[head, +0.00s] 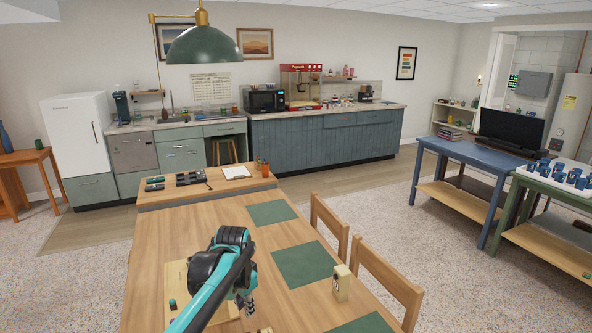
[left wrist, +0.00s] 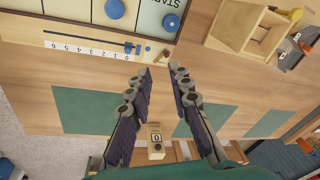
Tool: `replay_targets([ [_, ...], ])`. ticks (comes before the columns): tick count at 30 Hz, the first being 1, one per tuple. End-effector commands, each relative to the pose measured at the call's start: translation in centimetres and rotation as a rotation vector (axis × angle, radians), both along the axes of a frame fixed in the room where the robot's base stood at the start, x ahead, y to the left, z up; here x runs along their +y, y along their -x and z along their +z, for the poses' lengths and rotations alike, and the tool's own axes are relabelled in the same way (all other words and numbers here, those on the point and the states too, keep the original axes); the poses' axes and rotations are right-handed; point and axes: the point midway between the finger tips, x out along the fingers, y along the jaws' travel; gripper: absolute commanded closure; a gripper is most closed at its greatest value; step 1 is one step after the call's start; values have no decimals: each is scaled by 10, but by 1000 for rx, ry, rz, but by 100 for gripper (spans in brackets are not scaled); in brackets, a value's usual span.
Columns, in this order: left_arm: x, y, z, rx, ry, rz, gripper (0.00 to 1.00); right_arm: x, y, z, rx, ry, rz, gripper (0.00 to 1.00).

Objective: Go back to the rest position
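My left arm reaches in from the bottom of the head view over the wooden dining table (head: 160,235). My left gripper (head: 247,305) hangs above the tabletop, partly hidden by the arm. In the left wrist view its two dark ribbed fingers (left wrist: 161,72) stand apart with nothing between them. A small wooden block (head: 342,283) stands on the table to the right of the gripper; the left wrist view shows it marked 0 (left wrist: 155,139), beyond the fingers. My right gripper is in neither view.
Green placemats (head: 303,264) lie along the table, with wooden chairs (head: 390,285) at its right side. A numbered game board (left wrist: 75,42) and an open wooden box (left wrist: 236,27) lie near the left gripper. A green lamp (head: 204,46) hangs above.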

Motion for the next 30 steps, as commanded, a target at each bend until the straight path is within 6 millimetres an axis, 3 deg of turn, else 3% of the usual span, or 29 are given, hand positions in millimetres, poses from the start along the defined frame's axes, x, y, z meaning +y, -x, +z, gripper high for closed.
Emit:
replay_targets([
  [3,9,40,20,-64,27,97,80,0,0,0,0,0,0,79],
  [9,20,106,34,-177,85,262,80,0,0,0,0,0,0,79],
  [18,33,199,16,-333,195,495,80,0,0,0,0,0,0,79],
  [24,37,233,-5,-402,255,596,80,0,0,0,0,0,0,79],
  [30,38,242,-13,-424,276,629,80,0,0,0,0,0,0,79],
])
